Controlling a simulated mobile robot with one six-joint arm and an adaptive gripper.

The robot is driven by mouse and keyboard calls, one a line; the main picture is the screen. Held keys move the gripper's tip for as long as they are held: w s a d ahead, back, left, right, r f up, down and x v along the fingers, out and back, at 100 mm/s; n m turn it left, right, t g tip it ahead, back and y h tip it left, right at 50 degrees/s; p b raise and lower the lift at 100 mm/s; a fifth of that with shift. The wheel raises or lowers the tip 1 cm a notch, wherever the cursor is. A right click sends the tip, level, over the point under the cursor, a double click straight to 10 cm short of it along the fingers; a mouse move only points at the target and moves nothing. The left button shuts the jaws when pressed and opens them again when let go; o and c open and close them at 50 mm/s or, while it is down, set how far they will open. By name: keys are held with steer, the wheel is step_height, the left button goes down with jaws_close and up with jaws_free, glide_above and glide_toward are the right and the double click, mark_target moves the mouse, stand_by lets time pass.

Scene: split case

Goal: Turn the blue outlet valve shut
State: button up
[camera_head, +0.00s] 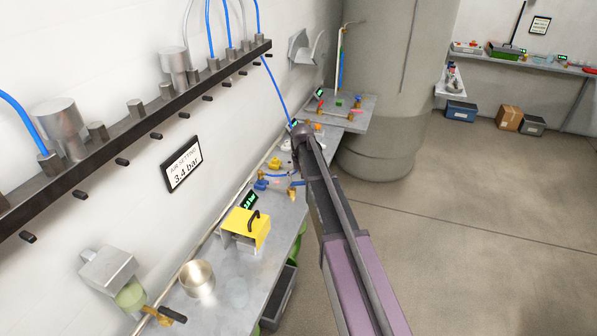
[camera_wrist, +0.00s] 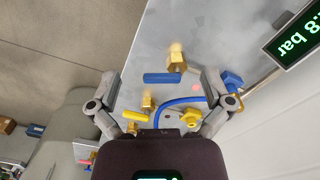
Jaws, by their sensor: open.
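In the wrist view my gripper (camera_wrist: 160,80) is open, with one finger on the left and one on the right. A blue lever handle (camera_wrist: 163,78) with a brass valve body (camera_wrist: 177,61) lies in the gap between the fingertips. The lever runs crosswise in the picture, and no finger appears to touch it. How far off it is in depth I cannot tell. In the head view the blue handle (camera_head: 297,184) shows at the bench edge, beside my arm. My gripper cannot be made out there.
A yellow-handled brass valve (camera_wrist: 136,115), a yellow knob (camera_wrist: 190,117) and a blue hose (camera_wrist: 180,102) lie close by. A blue fitting (camera_wrist: 232,79) is by the right finger. A bar display (camera_wrist: 293,38) stands at upper right. A yellow box (camera_head: 245,228) sits on the bench.

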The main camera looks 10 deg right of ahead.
step_height(320, 180, up, 6)
steer(key=p, duration=0.5)
glide_above(299, 182)
steer(key=shift+w+a+r+m, duration=0.1)
steer(key=shift+r+m, duration=0.1)
steer(key=shift+m, duration=0.1)
steer(key=shift+f, duration=0.2)
step_height(299, 182, down, 13)
steer(key=b, duration=1.3)
steer(key=shift+f+b, duration=0.2)
steer(key=shift+b, duration=0.2)
steer(key=c, duration=0.8)
